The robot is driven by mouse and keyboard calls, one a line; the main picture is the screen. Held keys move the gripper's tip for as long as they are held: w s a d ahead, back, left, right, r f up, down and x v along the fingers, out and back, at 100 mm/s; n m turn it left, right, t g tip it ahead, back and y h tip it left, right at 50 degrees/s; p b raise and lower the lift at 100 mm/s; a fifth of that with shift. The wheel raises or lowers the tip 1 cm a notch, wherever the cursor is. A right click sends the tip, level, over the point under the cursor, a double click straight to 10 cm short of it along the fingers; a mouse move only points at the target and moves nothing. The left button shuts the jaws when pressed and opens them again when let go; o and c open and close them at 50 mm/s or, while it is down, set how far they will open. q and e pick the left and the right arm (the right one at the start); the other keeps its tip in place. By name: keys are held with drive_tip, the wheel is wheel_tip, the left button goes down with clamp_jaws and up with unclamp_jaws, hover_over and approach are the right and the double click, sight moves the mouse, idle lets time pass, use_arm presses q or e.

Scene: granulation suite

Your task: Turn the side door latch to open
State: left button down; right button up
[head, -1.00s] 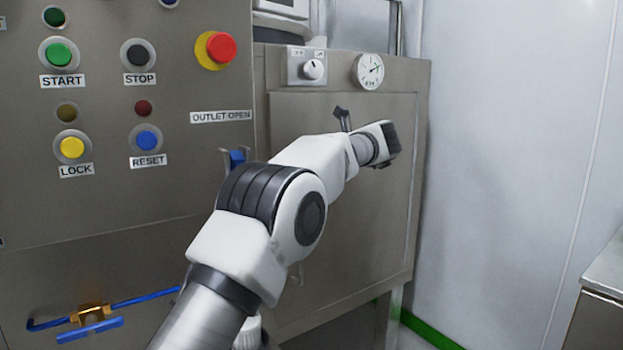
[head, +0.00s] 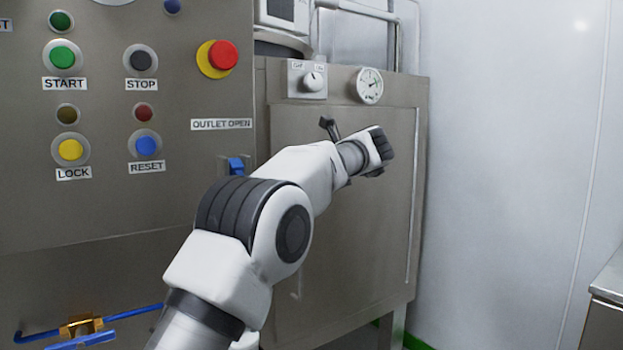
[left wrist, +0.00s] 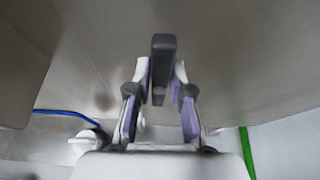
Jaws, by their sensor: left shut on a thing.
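The side door (head: 385,215) is a flat grey steel panel on the right part of the machine and looks shut. My left arm reaches across it, and its wrist hides the fingers and the latch in the head view. In the left wrist view my left gripper (left wrist: 161,82) is shut on the dark grey bar of the latch (left wrist: 163,60), with a finger on either side. The bar points upright in that picture. My right gripper is in neither view.
A control panel (head: 215,195) with several buttons stands left of the door. A knob (head: 313,81) and a round gauge (head: 369,86) sit above it. A pale wall (head: 500,150) and a steel counter (head: 605,290) lie to the right.

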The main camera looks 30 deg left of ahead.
use_arm(q)
drive_tip(key=c, duration=1)
unclamp_jaws()
drive_tip(key=shift+c, duration=0.2)
drive_tip(key=v, duration=1.2)
